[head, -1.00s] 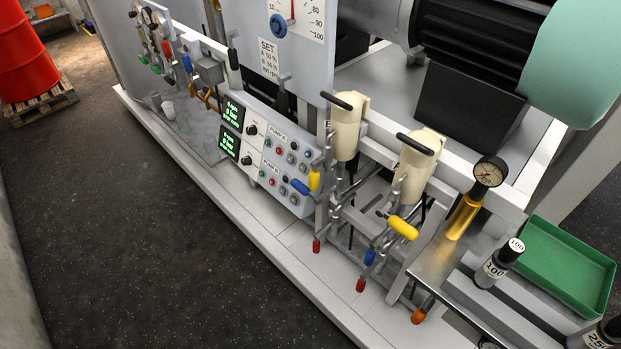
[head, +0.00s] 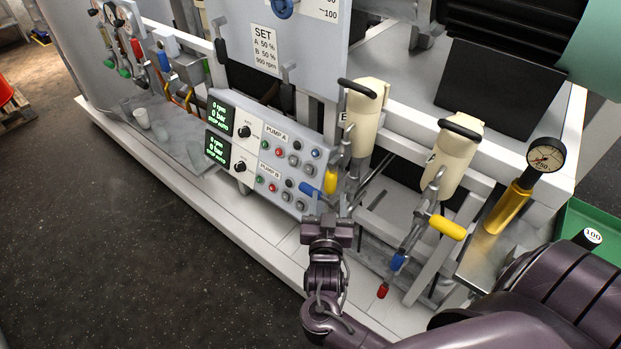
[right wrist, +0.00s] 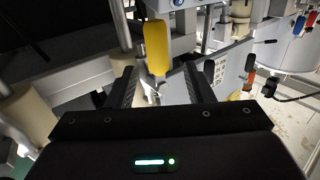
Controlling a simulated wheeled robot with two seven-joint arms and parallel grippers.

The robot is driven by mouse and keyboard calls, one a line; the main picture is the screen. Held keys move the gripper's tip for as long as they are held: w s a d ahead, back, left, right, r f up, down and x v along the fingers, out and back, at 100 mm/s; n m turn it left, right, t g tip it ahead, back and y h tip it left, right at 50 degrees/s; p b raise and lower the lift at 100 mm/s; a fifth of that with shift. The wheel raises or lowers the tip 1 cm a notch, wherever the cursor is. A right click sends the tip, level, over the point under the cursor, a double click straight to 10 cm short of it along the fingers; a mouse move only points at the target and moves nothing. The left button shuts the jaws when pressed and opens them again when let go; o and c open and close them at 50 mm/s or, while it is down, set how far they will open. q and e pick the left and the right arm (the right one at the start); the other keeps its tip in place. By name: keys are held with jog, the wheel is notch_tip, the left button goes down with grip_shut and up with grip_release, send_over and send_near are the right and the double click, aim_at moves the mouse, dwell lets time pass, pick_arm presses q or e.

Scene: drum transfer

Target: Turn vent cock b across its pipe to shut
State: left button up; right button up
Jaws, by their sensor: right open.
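Pump B's cream vessel (head: 362,112) stands left of pump A's cream vessel (head: 452,152). Below B are a yellow cock handle (head: 330,180), pointing roughly down, and a blue handle (head: 308,188), lying sideways. No readable label shows which is vent cock b. My right gripper (head: 328,220) is just below these two handles in the head view. In the right wrist view its fingers (right wrist: 158,85) are open, with a yellow handle (right wrist: 157,47) upright in the picture ahead of the gap between them. It does not appear gripped. B's lower pipework is hidden behind the gripper. My left gripper is out of view.
A's yellow (head: 448,228), blue (head: 398,261) and red (head: 383,292) handles are to the right. The pump control panel (head: 264,155) is close on the left. A gauge (head: 545,155) on a gold stem and a green tray (head: 572,218) stand farther right.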

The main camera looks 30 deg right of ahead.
aim_at(330, 185)
jog(key=p+x, duration=0.1)
jog(key=x, duration=0.6)
jog(key=shift+d, duration=0.25)
grip_shut()
